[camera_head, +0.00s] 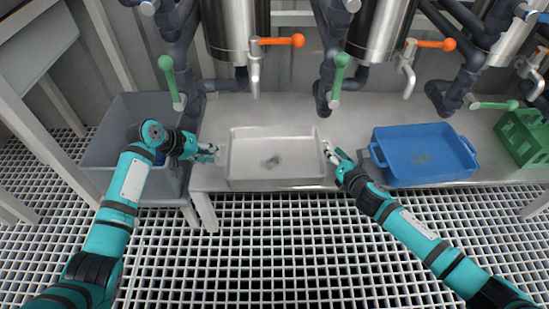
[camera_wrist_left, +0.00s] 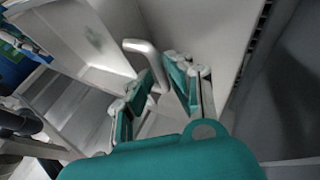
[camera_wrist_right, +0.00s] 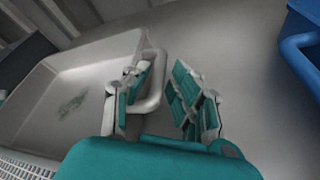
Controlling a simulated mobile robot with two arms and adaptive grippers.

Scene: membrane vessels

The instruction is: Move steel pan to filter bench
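The steel pan (camera_head: 298,168), a shallow grey rectangular tray with a dark patch on its floor, rests on the grey metal bench below the steel vessels. My left gripper (camera_head: 212,153) is at the pan's left end, open, with the pan's handle (camera_wrist_left: 146,58) extending toward the gap between its fingers. My right gripper (camera_head: 332,152) is at the pan's right end, also open. In the right wrist view the other handle (camera_wrist_right: 158,82) lies between its parted fingers, one finger on the pan side. Whether any finger touches a handle is unclear.
A blue tray (camera_head: 420,160) stands to the right on the same bench (camera_head: 240,110), with a green crate (camera_head: 525,137) beyond it. A grey bin (camera_head: 115,125) stands at the left. Taps with orange levers (camera_head: 283,40) and green-handled valves (camera_head: 340,65) hang above the pan.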

